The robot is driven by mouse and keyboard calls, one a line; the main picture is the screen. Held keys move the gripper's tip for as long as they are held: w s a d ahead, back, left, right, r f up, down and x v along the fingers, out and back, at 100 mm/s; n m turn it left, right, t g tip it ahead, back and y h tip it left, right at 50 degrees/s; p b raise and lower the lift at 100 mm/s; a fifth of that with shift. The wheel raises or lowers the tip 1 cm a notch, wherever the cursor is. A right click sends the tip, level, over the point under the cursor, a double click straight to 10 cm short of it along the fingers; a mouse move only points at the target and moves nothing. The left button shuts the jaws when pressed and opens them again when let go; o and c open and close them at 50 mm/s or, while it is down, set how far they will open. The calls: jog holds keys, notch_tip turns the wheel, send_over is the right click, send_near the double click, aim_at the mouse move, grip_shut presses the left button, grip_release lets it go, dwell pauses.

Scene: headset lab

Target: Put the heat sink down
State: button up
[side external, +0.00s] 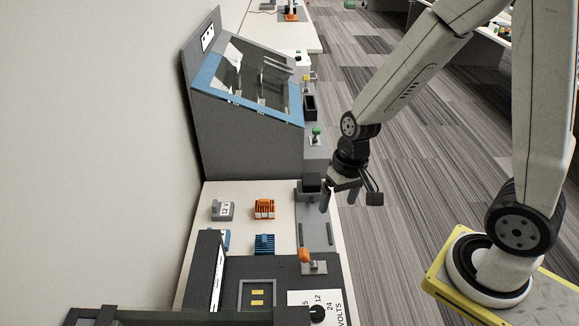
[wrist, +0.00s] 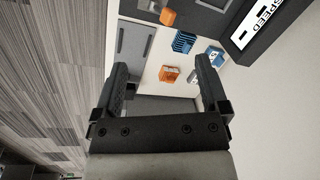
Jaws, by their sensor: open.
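An orange finned block (side external: 264,209), which looks like a heat sink, sits on the white table top. A similar blue finned block (side external: 264,244) sits just nearer the camera. In the wrist view the orange block (wrist: 169,75) and the blue block (wrist: 183,42) lie beyond my fingers. I cannot tell which one the task means. My gripper (side external: 326,196) is open and empty, above and to the right of both blocks, over the table's right edge. In the wrist view my gripper (wrist: 162,72) shows its two dark fingers spread, with nothing between them.
A grey "12 V" block (side external: 222,211) and a partly hidden blue block (side external: 224,238) stand left of the finned blocks. A grey cabinet with a blue-framed window (side external: 247,135) rises behind.

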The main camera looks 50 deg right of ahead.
jog(key=w+a+f+m+g+y, duration=0.1)
jog(key=w+a+f+m+y, duration=0.25)
jog(key=f+m, duration=0.35)
jog(key=m+t+y, duration=0.5)
jog(key=m+t, duration=0.4)
jog(key=m, duration=0.6)
send_near(267, 238)
jog(key=a, duration=0.1)
jog(key=w+a, duration=0.1)
jog(key=shift+w+a+f, duration=0.15)
jog(key=shift+a+f, duration=0.25)
jog(key=shift+w+d+f+m+t+h, duration=0.15)
jog(key=shift+d+f+m+t+h, duration=0.15)
jog(key=shift+m+t, duration=0.25)
jog(key=shift+x, duration=1.35)
jog(key=shift+x, duration=2.6)
jog(key=shift+a, duration=0.15)
grip_shut()
